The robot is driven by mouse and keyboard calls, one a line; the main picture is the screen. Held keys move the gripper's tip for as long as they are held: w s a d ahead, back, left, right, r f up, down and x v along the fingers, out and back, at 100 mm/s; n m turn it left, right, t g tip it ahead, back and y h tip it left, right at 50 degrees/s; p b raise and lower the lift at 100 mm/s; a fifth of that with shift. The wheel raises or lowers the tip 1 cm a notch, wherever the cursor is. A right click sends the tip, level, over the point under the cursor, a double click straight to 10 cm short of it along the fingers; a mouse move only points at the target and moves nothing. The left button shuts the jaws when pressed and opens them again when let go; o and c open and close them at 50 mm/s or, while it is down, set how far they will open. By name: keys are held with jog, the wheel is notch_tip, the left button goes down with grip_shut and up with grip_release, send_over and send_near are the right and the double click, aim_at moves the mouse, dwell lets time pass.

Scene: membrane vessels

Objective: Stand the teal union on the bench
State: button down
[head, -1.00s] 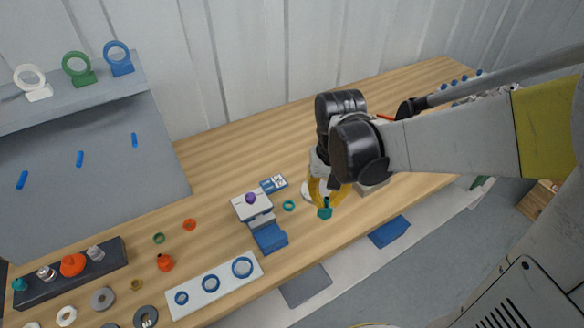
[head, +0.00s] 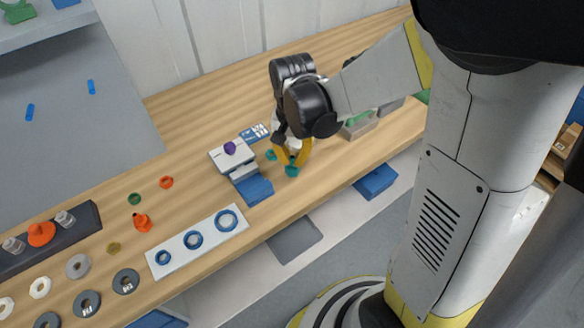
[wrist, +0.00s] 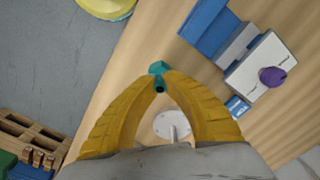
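The teal union (head: 292,170) is a small teal fitting at the tips of my gripper (head: 293,160), low over the front part of the wooden bench (head: 330,185). In the wrist view the union (wrist: 157,69) sits between the two yellow fingertips (wrist: 164,80), which close in on it from both sides. My gripper is shut on it. The fingers hide part of the union, and I cannot tell whether its underside touches the bench.
A blue and white fixture with a purple knob (head: 230,148) stands left of my gripper. A teal ring (head: 271,155) lies close by. A white round base (wrist: 172,125) shows between the fingers. A grey bin (head: 359,126) stands right. Bare bench lies in front.

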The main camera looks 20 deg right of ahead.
aim_at(293, 165)
jog(key=shift+f+b, duration=0.8)
jog(key=shift+f, duration=1.1)
jog(key=shift+f, duration=0.15)
jog(key=c, duration=1.6)
grip_release()
jog(key=shift+o, duration=0.2)
